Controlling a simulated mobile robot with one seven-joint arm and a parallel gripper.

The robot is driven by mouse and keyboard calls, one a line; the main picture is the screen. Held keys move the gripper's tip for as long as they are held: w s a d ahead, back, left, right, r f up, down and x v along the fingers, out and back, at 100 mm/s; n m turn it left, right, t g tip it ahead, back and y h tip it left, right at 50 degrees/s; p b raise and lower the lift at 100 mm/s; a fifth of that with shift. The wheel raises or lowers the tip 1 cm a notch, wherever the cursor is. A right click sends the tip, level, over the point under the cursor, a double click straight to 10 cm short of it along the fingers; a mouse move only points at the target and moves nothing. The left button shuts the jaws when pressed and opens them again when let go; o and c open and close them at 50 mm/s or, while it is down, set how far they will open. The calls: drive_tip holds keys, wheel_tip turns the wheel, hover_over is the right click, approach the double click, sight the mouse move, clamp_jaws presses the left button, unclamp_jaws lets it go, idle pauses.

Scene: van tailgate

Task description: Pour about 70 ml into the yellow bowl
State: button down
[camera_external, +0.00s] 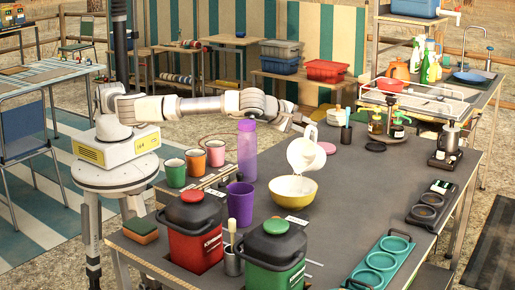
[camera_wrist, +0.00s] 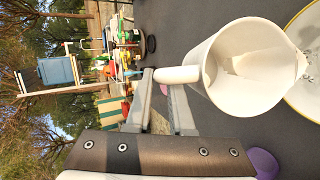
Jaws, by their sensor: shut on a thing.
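My gripper (camera_wrist: 163,75) is shut on the handle of a white pitcher (camera_wrist: 228,90). In the external view the white pitcher (camera_external: 305,152) is held in the air, tilted, right above the yellow bowl (camera_external: 293,190). The bowl stands on the dark table and has whitish contents inside; a thin pale stream seems to run from the pitcher to it. In the wrist view the yellow bowl (camera_wrist: 290,105) shows only in part at the right edge. I look into the pitcher's mouth there and see some pale content, its amount unclear.
A purple cup (camera_external: 240,202) and a tall purple bottle (camera_external: 247,150) stand left of the bowl. Red (camera_external: 192,228) and green (camera_external: 272,256) lidded containers stand in front. A teal tray (camera_external: 383,262) lies at the front right. The tabletop right of the bowl is clear.

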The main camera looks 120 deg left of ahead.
sight(310, 148)
drive_tip(key=shift+r, duration=0.1)
drive_tip(key=a+p, duration=0.1)
drive_tip(key=a+r+h+p, duration=0.1)
drive_tip(key=p, duration=0.1)
drive_tip(key=shift+s+r+n+h+p, duration=0.1)
drive_tip(key=shift+s+n+h+p, duration=0.05)
drive_tip(key=shift+n+h+p, duration=0.15)
drive_tip(key=shift+s+a+f+h+b, duration=0.1)
drive_tip(key=shift+a+f+h+b, duration=0.15)
drive_tip(key=shift+f, duration=0.3)
drive_tip(key=shift+a+f+h+b, duration=0.15)
drive_tip(key=shift+f+h, duration=0.2)
drive_tip(key=shift+f, duration=0.6)
drive_tip(key=shift+a+f+n+h+b, duration=0.35)
drive_tip(key=shift+a+f+h, duration=0.25)
drive_tip(key=shift+f+h, duration=0.2)
drive_tip(key=shift+s+a+f+h+p, duration=0.15)
drive_tip(key=shift+a+f+h+p, duration=0.1)
drive_tip(key=shift+a+h, duration=0.3)
drive_tip(key=shift+s+a+f+h+p, duration=0.1)
drive_tip(key=shift+a+f+h, duration=0.2)
drive_tip(key=shift+a, duration=0.3)
drive_tip(key=shift+a, duration=0.1)
